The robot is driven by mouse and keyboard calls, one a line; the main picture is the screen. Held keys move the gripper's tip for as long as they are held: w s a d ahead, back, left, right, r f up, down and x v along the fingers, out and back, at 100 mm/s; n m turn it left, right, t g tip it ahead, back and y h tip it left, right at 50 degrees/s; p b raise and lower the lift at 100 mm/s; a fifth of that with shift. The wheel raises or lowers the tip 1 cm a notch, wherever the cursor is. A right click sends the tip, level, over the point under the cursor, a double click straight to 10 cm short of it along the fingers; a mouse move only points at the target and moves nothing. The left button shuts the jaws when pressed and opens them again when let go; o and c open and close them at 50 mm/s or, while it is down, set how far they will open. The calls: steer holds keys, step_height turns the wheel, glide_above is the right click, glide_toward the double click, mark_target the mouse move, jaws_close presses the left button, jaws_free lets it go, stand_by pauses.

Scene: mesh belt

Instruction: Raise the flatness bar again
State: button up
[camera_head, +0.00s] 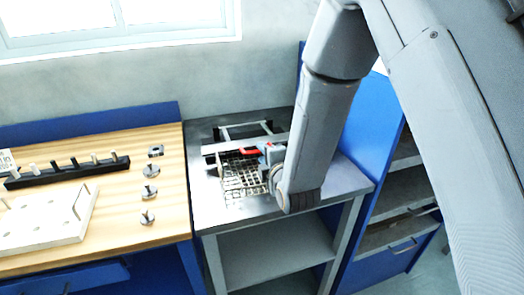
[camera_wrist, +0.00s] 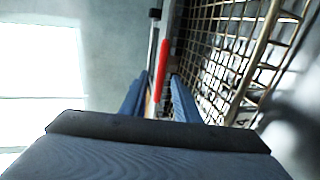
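The flatness bar appears as a pale bar with a red grip (camera_head: 249,151) over the mesh belt in the head view. In the wrist view the red grip (camera_wrist: 161,68) runs lengthwise between the tips of my two blue fingers. My gripper (camera_wrist: 158,88) has its fingers apart, with the grip between them and a thin gap showing at the left finger. I cannot tell whether the right finger touches it. In the head view my gripper (camera_head: 270,155) is at the right end of the red grip, partly hidden by my wrist.
The wire mesh belt (camera_head: 240,185) lies on the grey metal bench (camera_head: 210,212), close on the right in the wrist view (camera_wrist: 240,50). A wooden bench (camera_head: 120,215) at left carries a black rack, a pale board and several metal pieces. A blue shelf unit (camera_head: 362,125) stands at right.

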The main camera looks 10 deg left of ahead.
steer(key=shift+x, duration=0.8)
jaws_close()
